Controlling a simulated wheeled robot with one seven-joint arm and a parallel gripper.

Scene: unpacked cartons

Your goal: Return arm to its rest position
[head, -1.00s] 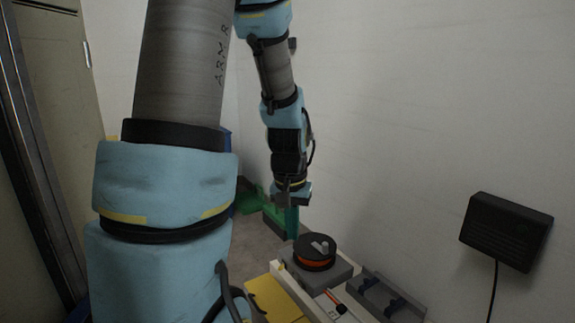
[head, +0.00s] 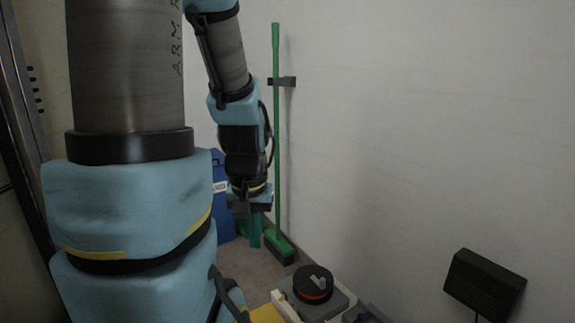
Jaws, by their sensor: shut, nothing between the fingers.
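My arm fills the left of the head view, with its blue and grey links reaching up and then down toward the middle.
A green broom (head: 277,140) stands against the white wall in a dark holder (head: 282,82). A blue bin (head: 222,200) is partly hidden behind my arm. A black box (head: 484,284) hangs on the wall at lower right. A dark metal frame (head: 20,130) stands at far left.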

